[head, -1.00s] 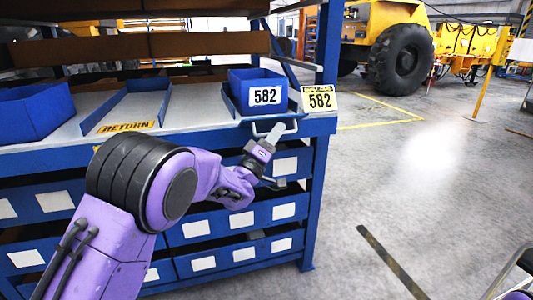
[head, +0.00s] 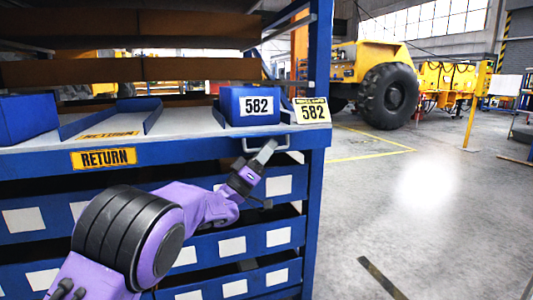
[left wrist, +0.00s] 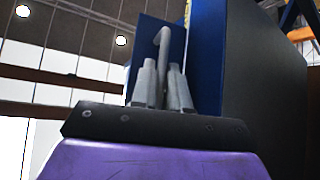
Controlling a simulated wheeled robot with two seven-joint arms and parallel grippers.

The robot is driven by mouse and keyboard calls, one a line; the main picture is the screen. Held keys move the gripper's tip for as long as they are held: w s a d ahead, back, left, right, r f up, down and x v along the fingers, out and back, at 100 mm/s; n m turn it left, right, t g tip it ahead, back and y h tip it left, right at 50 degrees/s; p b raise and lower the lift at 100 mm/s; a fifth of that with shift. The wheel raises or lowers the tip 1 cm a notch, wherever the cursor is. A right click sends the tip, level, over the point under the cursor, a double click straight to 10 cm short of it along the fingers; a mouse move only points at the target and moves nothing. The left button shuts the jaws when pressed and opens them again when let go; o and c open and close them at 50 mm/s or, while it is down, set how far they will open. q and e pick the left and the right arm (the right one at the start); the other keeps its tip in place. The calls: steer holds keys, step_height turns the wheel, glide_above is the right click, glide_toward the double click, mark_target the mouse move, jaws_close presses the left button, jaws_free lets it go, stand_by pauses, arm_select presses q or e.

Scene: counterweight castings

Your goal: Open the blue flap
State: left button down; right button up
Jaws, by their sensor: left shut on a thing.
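A grey bar handle (head: 247,146) stands out from the blue front (head: 306,140) of the rack shelf, below the blue bin marked 582 (head: 229,107). I take this blue front to be the flap; its outline is not distinct. My left gripper (head: 266,150) reaches up to the handle from below and is shut on it. In the left wrist view both grey fingers (left wrist: 163,88) close around the handle (left wrist: 163,45), in front of a blue panel (left wrist: 147,38). The fingers hide part of the handle. My right gripper is not in view.
A yellow RETURN label (head: 103,158) is on the shelf edge at left. Blue drawers with white labels (head: 232,246) lie below my arm. Open floor (head: 420,220) is at right, with a yellow vehicle (head: 372,70) behind.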

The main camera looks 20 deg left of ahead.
arm_select(q)
steer(key=c, duration=1.3)
jaws_free()
steer(key=shift+o, duration=0.2)
